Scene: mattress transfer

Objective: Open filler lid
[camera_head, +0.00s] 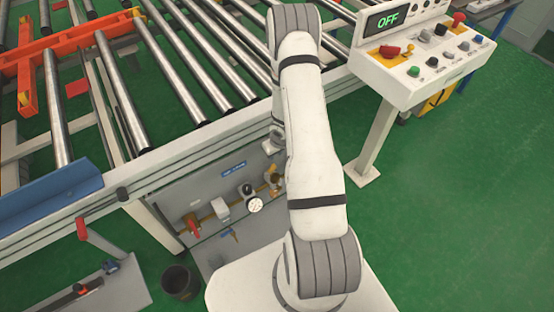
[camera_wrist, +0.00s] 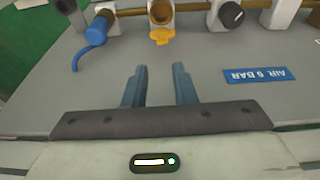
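In the wrist view, a brass-coloured round fitting (camera_wrist: 160,13) sits on the pipe at the top edge. It shows a dark round centre, and a yellow lid-like flap (camera_wrist: 162,37) stands out from its lower side. I cannot tell for sure whether this flap is the filler lid or how far it is open. My gripper (camera_wrist: 159,68) is open, its two blue-grey fingers apart with nothing between them. The flap lies just beyond the fingertips, roughly in line with the gap, and appears apart from them. In the head view my arm hides the gripper.
A blue-handled valve (camera_wrist: 95,28) and a black knob (camera_wrist: 230,15) flank the fitting. An upside-down "AIR 6 BAR" label (camera_wrist: 258,76) is on the grey panel. The head view shows a roller conveyor (camera_head: 125,95), a control box (camera_head: 420,65) reading OFF and a dark bucket (camera_head: 179,282).

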